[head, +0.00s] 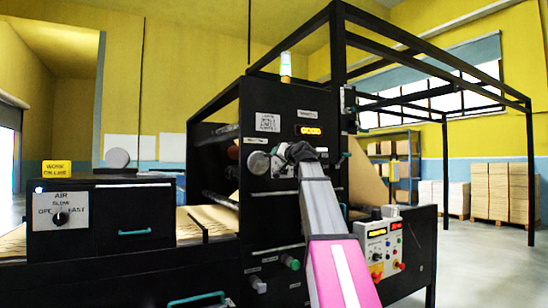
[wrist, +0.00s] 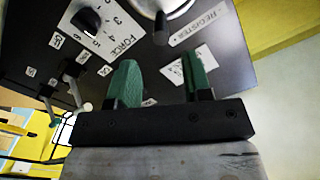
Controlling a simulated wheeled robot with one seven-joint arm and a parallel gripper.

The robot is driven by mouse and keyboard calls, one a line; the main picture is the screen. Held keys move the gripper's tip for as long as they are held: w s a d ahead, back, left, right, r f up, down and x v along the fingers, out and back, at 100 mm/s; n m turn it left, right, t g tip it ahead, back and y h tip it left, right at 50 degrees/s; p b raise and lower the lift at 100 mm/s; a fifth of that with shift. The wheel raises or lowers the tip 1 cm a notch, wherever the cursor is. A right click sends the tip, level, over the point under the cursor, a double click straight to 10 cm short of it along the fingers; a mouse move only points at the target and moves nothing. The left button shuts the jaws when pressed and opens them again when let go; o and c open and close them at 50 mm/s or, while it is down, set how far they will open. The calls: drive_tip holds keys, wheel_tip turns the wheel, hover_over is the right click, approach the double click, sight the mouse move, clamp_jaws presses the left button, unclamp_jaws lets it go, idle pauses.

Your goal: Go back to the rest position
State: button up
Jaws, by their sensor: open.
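My gripper (wrist: 160,78) shows in the wrist view with its two green fingers apart and nothing between them. Its fingertips are close to a dark control panel (wrist: 130,38); I cannot tell whether they touch it. In the head view my arm reaches up from the bottom to the front of the black machine (head: 215,140). The dark end of the arm is beside a round knob (head: 258,162) on the machine's upright panel. The fingers themselves are too small to make out there.
The wrist view shows a FORCE dial (wrist: 88,20), a REGISTER label (wrist: 197,28) and small levers (wrist: 73,85). In the head view a control box (head: 380,248) stands right of my arm. A black frame (head: 444,165) rises behind. Open floor (head: 490,265) lies at right.

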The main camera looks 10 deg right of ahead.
drive_tip(key=shift+s+d, duration=0.2)
drive_tip(key=shift+s, duration=0.45)
drive_tip(key=s+a+f+g+h, duration=0.1)
drive_tip(key=a+f+g, duration=0.15)
drive_tip(key=f, duration=1.25)
drive_tip(key=s+a+f+g, duration=0.1)
drive_tip(key=f+g, duration=0.2)
drive_tip(key=f, duration=1.2)
drive_tip(key=s+a+f+g+h, duration=0.1)
drive_tip(key=f+g, duration=0.2)
drive_tip(key=f, duration=1.2)
drive_tip(key=s+f+g+h, duration=0.1)
drive_tip(key=s+f+g, duration=0.2)
drive_tip(key=s+f, duration=0.5)
drive_tip(key=s+a+f+n+g+h, duration=0.1)
drive_tip(key=s+f+g, duration=0.1)
drive_tip(key=s+f, duration=0.7)
drive_tip(key=s+f+n+g+h, duration=0.1)
drive_tip(key=s+f+g, duration=0.2)
drive_tip(key=s+f, duration=0.5)
wheel_tip(320, 180, down, 9)
drive_tip(key=shift+s+a+g+h, duration=0.2)
drive_tip(key=shift+a+g+h, duration=0.05)
drive_tip(key=shift+g+h, duration=0.1)
